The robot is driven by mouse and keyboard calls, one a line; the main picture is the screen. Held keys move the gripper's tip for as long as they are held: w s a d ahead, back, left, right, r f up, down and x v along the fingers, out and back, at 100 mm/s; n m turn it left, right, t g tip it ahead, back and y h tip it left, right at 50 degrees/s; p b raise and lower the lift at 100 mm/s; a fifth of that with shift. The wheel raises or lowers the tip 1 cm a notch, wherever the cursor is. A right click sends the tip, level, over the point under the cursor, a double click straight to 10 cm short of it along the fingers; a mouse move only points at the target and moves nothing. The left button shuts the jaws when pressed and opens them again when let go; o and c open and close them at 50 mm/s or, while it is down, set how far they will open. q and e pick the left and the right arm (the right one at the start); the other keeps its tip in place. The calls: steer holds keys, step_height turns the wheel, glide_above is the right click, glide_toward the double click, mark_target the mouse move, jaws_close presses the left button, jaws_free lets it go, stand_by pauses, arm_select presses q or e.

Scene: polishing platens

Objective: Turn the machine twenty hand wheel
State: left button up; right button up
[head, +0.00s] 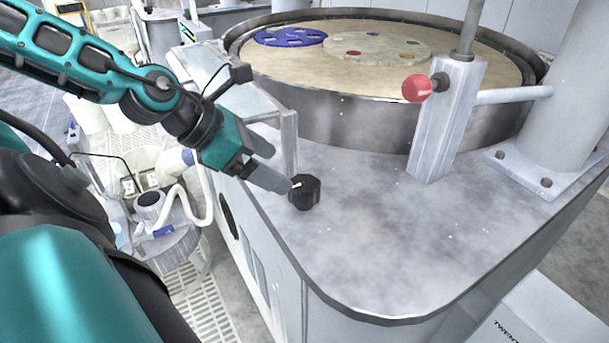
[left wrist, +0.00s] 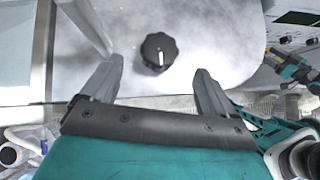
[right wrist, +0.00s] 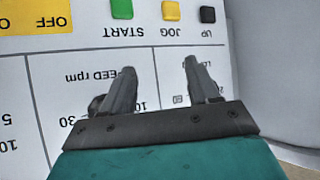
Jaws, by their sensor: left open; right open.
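The hand wheel is a black lobed knob with a white pointer mark (head: 305,192), on the grey machine top near its left edge. It also shows in the left wrist view (left wrist: 159,50), just beyond and between the fingertips. My left gripper (head: 277,168) is open and empty, with its fingers pointing at the knob from the left. One fingertip overlaps the knob's edge in the head view; I cannot tell whether they touch. My right gripper (right wrist: 160,66) is open in front of a white control panel (right wrist: 65,90) and is outside the head view.
A round platen basin (head: 330,110) stands behind the knob, holding a blue disc (head: 290,37) and a pale disc. The panel has a green START button (right wrist: 121,9). The front machine top is clear.

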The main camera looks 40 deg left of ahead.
mark_target(302, 183)
arm_select(q)
steer(key=shift+b+x, duration=1.05)
steer(key=shift+x, duration=3.25)
steer(key=c, duration=1)
steer(key=shift+o, duration=0.2)
steer(key=shift+b, duration=0.4)
